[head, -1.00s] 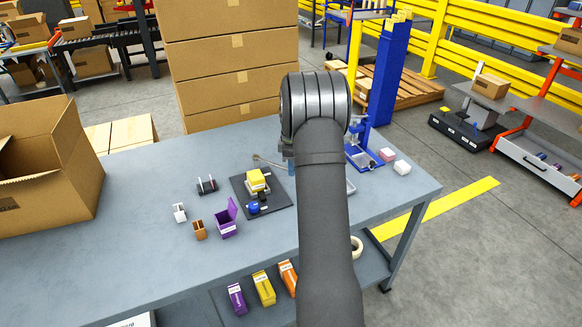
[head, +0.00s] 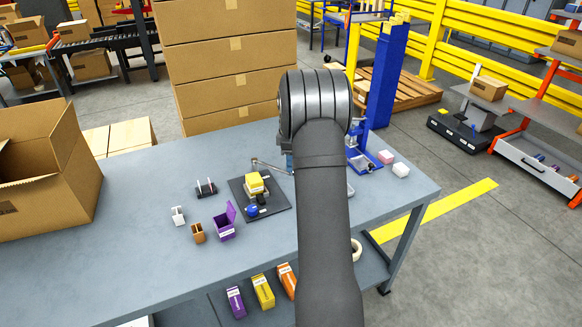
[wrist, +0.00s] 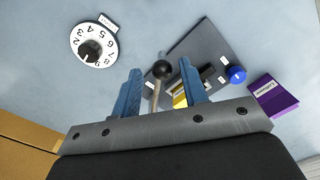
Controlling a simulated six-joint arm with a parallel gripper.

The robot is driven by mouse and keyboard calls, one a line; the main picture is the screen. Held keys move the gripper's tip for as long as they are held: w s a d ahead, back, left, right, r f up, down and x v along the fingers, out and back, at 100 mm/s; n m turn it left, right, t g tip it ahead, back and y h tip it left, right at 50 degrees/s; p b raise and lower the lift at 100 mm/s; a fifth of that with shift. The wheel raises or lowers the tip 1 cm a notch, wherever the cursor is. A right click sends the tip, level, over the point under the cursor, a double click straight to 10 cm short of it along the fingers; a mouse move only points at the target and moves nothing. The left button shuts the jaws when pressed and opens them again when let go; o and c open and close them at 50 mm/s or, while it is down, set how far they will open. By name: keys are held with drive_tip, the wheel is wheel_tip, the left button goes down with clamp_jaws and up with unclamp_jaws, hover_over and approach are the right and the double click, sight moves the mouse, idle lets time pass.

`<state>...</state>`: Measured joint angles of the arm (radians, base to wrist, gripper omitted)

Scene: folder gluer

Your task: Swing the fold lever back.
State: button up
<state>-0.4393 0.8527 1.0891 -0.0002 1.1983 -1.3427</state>
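The fold lever is a thin metal rod (head: 272,167) behind the dark plate in the head view. In the wrist view its dark ball knob (wrist: 162,69) and rod appear between my gripper's blue fingers. My gripper (wrist: 160,80) is open, with a visible gap on each side of the knob; I cannot tell how far the knob is beyond the fingertips. The dark base plate (head: 279,200) carries a yellow block (head: 255,183) and a blue knob (head: 252,211). The blue knob (wrist: 236,74) also shows in the wrist view. My arm hides most of the gripper in the head view.
A numbered dial (wrist: 95,45) shows in the wrist view. A blue stand (head: 365,158) is right of my arm. The table's left-front (head: 110,270) is clear.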

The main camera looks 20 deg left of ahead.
wheel_tip(320, 180, up, 14)
idle(0.3)
wheel_tip(320, 180, down, 18)
drive_tip(key=shift+r, duration=0.2)
idle(0.5)
drive_tip(key=shift+r, duration=0.1)
drive_tip(key=shift+s+a+m, duration=0.15)
drive_tip(key=shift+s+m, duration=0.35)
drive_tip(key=shift+s, duration=0.15)
idle(1.9)
